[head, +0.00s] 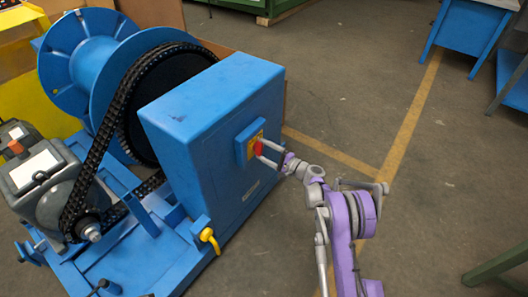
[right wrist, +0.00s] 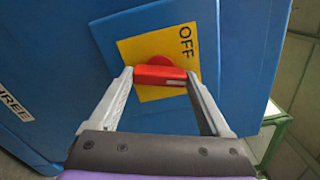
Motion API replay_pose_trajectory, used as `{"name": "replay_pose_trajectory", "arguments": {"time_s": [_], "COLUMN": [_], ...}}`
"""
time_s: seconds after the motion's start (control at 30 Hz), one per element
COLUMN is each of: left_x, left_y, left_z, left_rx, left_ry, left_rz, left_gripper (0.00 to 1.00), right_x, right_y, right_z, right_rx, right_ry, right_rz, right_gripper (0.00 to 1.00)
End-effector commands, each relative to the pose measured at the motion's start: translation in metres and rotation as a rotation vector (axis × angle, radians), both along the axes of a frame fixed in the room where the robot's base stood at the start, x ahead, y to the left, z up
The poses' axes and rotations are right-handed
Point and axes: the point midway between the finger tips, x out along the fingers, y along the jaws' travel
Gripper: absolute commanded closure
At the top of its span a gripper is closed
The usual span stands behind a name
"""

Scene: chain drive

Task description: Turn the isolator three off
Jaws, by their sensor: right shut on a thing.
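The isolator's red handle (head: 258,147) sits on a yellow plate on the side of a blue cabinet (head: 208,95). In the right wrist view the red handle (right wrist: 160,75) lies across the picture, and the yellow plate (right wrist: 155,47) bears the word OFF near its upper right corner. A white label (right wrist: 13,103) on the cabinet, partly cut off, ends in "REE". My right gripper (right wrist: 159,76) is shut on the red handle, one finger at each end of it. In the head view its fingers reach the handle from the right. My left gripper is not in view.
A black chain (head: 97,150) runs from a large wheel beside a blue drum (head: 92,65) to a small sprocket by a grey motor (head: 42,172). A yellow lever (head: 209,239) stands low at the cabinet's front corner.

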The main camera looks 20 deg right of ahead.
Motion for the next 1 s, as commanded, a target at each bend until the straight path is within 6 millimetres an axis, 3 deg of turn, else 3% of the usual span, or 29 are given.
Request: {"name": "replay_pose_trajectory", "arguments": {"time_s": [1.0], "left_x": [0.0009], "left_y": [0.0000], "left_z": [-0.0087], "left_rx": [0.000], "left_ry": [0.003], "left_rz": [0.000], "left_gripper": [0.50], "right_x": [-0.0005], "right_y": [0.0001], "right_z": [0.0001], "right_rx": [-0.732], "right_ry": [-0.570], "right_rz": [0.001], "right_gripper": [0.74]}}
